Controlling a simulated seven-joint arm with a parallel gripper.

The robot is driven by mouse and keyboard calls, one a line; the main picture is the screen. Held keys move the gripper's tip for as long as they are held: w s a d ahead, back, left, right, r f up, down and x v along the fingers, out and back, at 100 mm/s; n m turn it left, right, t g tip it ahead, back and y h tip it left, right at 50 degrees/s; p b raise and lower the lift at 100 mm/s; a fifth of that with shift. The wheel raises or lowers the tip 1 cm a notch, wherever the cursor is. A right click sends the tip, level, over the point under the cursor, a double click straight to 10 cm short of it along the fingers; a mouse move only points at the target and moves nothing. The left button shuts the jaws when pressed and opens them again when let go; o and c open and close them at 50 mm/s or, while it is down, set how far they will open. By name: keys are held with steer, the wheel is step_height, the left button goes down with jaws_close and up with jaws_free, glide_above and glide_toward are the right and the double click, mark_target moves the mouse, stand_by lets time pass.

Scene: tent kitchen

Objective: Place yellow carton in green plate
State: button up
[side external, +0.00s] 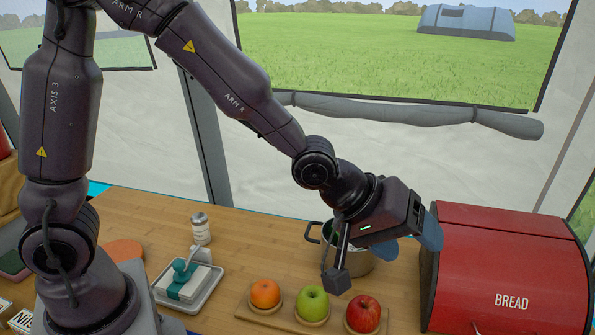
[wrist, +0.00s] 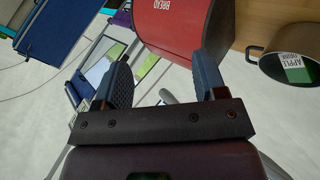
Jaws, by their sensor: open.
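I cannot make out a yellow carton or a green plate in either view. My gripper (side external: 408,243) is in the air over the area between the metal pot and the red bread box, with its blue-grey fingers apart. In the wrist view my gripper (wrist: 161,58) is open with nothing between the fingers. The metal pot (side external: 358,264) stands partly hidden behind my wrist.
The red bread box (side external: 510,262) stands right of my gripper. In front, a wooden holder (side external: 247,312) carries an orange (side external: 265,293), a green apple (side external: 313,300) and a red apple (side external: 362,313). A tray (side external: 207,299) with a teal-strapped white block and a shaker (side external: 200,229) are left.

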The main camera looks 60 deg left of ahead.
steer(key=s+a+r+m+g+y, duration=0.1)
steer(key=s+a+r+m+y, duration=0.1)
steer(key=s+a+r, duration=0.3)
steer(key=s+a+r+m+y, duration=0.1)
steer(key=s+a+r+y, duration=0.15)
steer(key=a, duration=0.45)
steer(key=s+a+r+m+g, duration=0.1)
steer(key=s+a, duration=0.1)
steer(key=s, duration=0.4)
steer(key=s+a+m+g, duration=0.1)
steer(key=s+a+m, duration=0.1)
steer(key=s, duration=0.5)
steer(key=shift+a+r, duration=0.4)
steer(key=shift+a, duration=0.2)
